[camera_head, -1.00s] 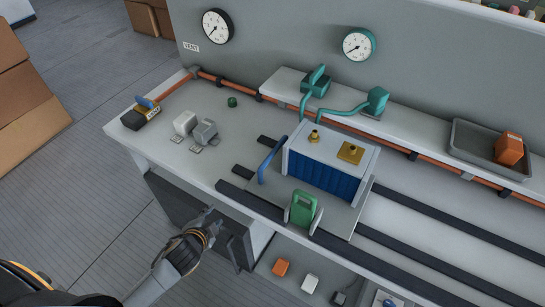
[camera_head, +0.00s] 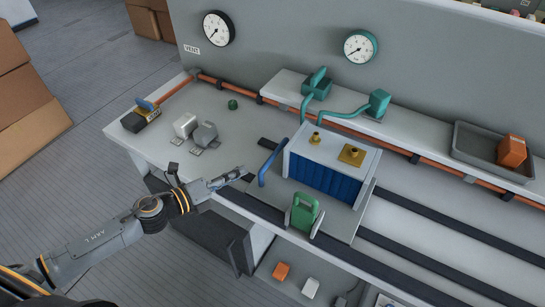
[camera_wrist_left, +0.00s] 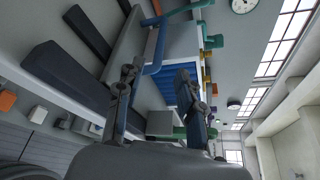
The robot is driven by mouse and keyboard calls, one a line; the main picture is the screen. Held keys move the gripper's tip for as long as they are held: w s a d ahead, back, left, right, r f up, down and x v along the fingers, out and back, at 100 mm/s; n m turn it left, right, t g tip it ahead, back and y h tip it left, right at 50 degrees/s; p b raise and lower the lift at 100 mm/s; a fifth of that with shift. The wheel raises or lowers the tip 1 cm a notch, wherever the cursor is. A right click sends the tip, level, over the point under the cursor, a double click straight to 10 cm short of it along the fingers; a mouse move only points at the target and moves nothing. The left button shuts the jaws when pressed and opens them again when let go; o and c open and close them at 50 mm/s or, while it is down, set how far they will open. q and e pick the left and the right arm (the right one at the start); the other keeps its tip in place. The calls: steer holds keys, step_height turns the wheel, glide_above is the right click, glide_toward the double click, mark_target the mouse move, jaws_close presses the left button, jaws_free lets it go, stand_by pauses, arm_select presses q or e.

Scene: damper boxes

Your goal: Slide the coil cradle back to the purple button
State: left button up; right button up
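The coil cradle is a grey sliding plate (camera_head: 338,215) on dark rails, carrying a blue finned coil box (camera_head: 328,172) with a pale top and brass fittings. A blue bar handle (camera_head: 270,166) stands at its left end, and a green clamp (camera_head: 304,213) is at its front. My left gripper (camera_head: 238,174) is just left of the blue handle, apart from it. In the left wrist view its fingers (camera_wrist_left: 158,100) are spread, with the blue handle (camera_wrist_left: 156,48) ahead and nothing held. My right gripper is out of view.
A shelf with teal valves (camera_head: 378,103) and a grey tray (camera_head: 470,148) runs behind. The rails' right stretch is clear.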

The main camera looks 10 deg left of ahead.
mark_target(273, 155)
arm_select(q)
steer(key=shift+w+d, duration=0.2)
steer(key=shift+w, duration=0.1)
steer(key=p+x, duration=0.2)
steer(key=x, duration=1.1)
steer(key=shift+f+p, duration=0.1)
steer(key=shift+p, duration=0.25)
jaws_close()
